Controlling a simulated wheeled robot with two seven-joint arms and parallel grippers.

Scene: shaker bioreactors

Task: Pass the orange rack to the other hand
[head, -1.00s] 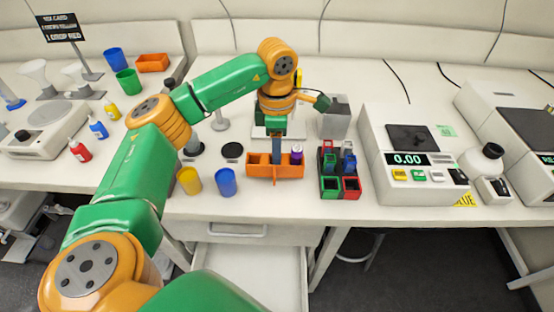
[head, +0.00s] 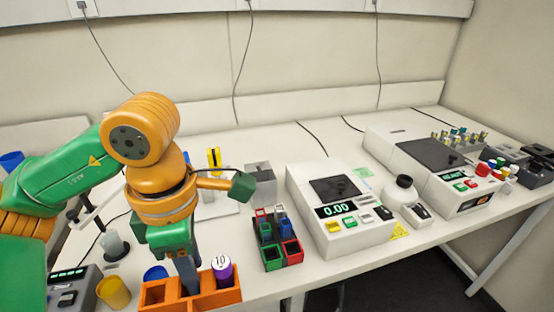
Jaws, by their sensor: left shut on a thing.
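The orange rack (head: 222,299) is at the bottom of the head view, near the front edge of the bench. It has open compartments, and a purple vial with a white cap marked 10 (head: 222,272) stands in its right part. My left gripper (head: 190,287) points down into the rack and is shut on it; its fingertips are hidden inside. I cannot tell whether the rack touches the bench. My right gripper is not in view.
A rack of red, green and blue cells (head: 272,262) stands to the right, then a balance reading 0.00 (head: 325,240).

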